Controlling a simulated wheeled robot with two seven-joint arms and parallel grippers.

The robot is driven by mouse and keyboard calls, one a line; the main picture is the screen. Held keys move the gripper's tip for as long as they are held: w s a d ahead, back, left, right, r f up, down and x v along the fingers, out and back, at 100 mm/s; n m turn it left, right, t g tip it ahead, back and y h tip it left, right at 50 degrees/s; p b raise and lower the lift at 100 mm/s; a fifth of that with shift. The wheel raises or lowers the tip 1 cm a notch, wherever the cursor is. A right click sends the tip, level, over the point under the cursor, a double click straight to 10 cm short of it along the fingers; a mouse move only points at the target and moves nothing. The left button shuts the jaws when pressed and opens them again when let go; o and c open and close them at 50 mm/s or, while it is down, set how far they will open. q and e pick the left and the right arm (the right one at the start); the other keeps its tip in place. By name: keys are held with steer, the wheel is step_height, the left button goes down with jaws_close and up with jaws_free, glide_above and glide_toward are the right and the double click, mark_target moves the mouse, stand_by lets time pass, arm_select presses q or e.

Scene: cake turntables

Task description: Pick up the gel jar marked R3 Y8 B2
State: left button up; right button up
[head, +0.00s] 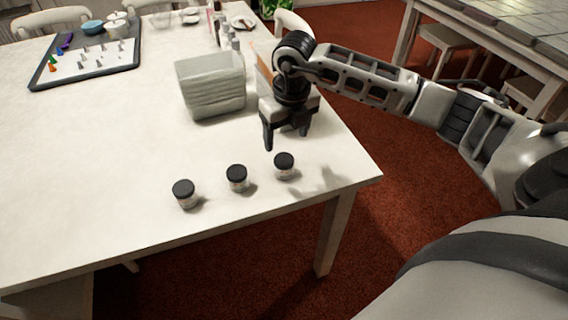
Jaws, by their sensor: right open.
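Three small jars with black lids stand upright in a slanting row near the table's front edge: a left jar (186,194), a middle jar (237,178) and a right jar (284,166). Their labels are too small to read, so I cannot tell which is marked R3 Y8 B2. My right gripper (286,138) points down over the table, just behind and above the right jar. It is open, with nothing seen between its fingers. My left gripper is not in view.
A dark-rimmed tray (88,55) with small nozzles is at the far left. Bottles (228,38) stand at the back. The white table (110,150) is clear left of the jars; its right edge is close.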

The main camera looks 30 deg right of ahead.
mark_target(284, 159)
steer(key=f, duration=0.3)
steer(key=w+f, duration=0.1)
steer(key=f, duration=0.3)
steer(key=f+p, duration=0.1)
steer(key=f, duration=0.3)
steer(key=shift+w+f, duration=0.2)
steer(key=shift+w, duration=0.05)
steer(key=c, duration=1.1)
